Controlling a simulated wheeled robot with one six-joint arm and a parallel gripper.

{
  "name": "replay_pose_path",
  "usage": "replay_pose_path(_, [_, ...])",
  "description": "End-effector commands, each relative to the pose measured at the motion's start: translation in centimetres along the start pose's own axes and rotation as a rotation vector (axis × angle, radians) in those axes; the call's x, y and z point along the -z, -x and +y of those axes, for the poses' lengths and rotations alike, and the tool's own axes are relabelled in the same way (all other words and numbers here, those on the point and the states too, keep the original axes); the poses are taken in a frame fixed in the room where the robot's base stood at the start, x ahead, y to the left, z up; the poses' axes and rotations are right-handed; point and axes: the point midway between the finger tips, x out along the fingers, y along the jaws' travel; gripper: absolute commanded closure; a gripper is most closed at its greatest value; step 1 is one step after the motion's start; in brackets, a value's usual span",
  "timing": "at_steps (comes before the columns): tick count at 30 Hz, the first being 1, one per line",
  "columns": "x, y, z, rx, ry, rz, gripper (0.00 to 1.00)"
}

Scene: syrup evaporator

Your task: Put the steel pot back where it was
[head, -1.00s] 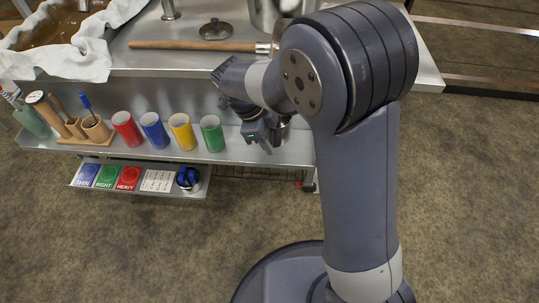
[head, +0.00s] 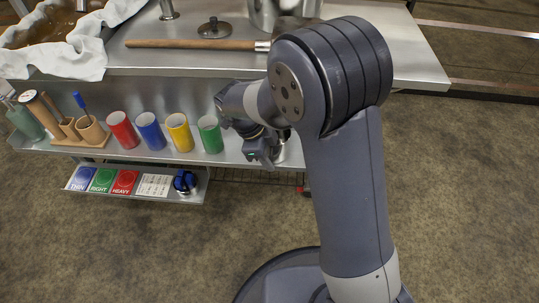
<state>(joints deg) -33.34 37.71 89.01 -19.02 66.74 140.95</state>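A large steel pot (head: 262,14) stands on the upper steel table at the top edge of the head view, partly cut off and partly behind my arm. A dark lid with a knob (head: 214,29) lies on the table to its left. My gripper (head: 262,158) points down over the lower shelf, right of the green cup. A small shiny steel vessel (head: 291,151) shows just right of my gripper, mostly hidden by my arm. I cannot tell whether my gripper touches it, or whether the fingers are open or shut.
Red, blue, yellow and green (head: 210,134) cups stand in a row on the lower shelf (head: 230,157). A wooden holder with tools (head: 84,132) is at the left. A long wooden handle (head: 190,44) lies on the upper table. Cards (head: 104,180) lie on a low tray.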

Motion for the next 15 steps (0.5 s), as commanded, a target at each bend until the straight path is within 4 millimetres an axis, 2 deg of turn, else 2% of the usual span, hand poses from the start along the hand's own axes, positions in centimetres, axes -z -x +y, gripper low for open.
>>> replay_pose_path(1, [0.0,-0.04,0.02,0.0,0.0,0.0,0.59])
replay_pose_path(8, [0.01,-0.04,0.02,-0.001,0.0,0.0,0.41])
replay_pose_path(15, [0.04,0.08,0.01,0.0,0.0,0.0,0.41])
